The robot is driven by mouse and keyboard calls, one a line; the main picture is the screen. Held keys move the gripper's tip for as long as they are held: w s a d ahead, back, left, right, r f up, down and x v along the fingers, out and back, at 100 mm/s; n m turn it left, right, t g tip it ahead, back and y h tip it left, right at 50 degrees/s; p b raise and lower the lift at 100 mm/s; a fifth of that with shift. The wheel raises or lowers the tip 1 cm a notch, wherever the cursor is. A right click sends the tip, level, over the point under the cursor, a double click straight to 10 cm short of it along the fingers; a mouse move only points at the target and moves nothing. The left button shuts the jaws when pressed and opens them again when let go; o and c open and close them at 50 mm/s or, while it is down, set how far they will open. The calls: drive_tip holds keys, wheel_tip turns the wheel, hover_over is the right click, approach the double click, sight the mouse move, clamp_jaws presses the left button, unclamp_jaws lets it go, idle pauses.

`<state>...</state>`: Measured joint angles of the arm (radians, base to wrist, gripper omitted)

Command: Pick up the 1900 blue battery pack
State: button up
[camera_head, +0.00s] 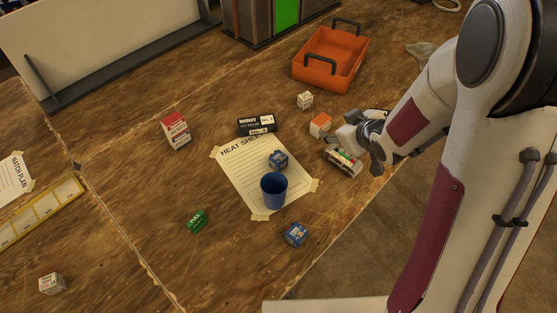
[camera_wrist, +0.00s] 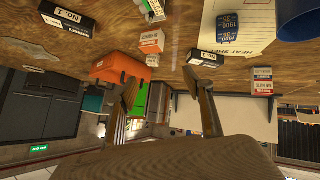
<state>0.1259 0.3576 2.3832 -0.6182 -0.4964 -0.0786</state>
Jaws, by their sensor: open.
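A blue battery pack (camera_head: 278,159) sits on the heat sheet (camera_head: 245,180), just behind a dark blue cup (camera_head: 273,190). In the wrist view the blue pack (camera_wrist: 230,28) shows "1900" on its faces, with the cup (camera_wrist: 299,18) to its right. A second blue pack (camera_head: 295,234) lies on the bare wood nearer the front; its marking is too small to read. My gripper (camera_head: 362,147) is right of the sheet, beside a white, green and red pack (camera_head: 343,161). My gripper (camera_wrist: 160,80) is open, with nothing between its fingers.
An orange-and-white box (camera_head: 320,124), a small white box (camera_head: 305,100) and a black box (camera_head: 257,125) stand near the sheet. An orange tray (camera_head: 301,71) is behind. A red-and-white box (camera_head: 175,131) and green pack (camera_head: 197,221) are left.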

drive_tip(key=a+f+n+y, duration=0.2)
drive_tip(key=a+f+y, duration=0.1)
drive_tip(key=a+f, duration=0.3)
drive_tip(key=y, duration=0.4)
approach(282, 159)
drive_tip(key=w, duration=0.1)
drive_tip(key=w+a+f, duration=0.1)
drive_tip(key=w, duration=0.1)
drive_tip(key=shift+a, duration=0.2)
drive_tip(key=shift+s+a+f, duration=0.35)
drive_tip(key=shift+s+a, duration=0.1)
drive_tip(key=shift+a, duration=0.05)
drive_tip(key=shift+x, duration=1.3)
drive_tip(key=shift+w+a, duration=0.1)
drive_tip(key=shift+a, duration=0.05)
drive_tip(key=shift+x, duration=2.5)
drive_tip(key=shift+r, duration=0.1)
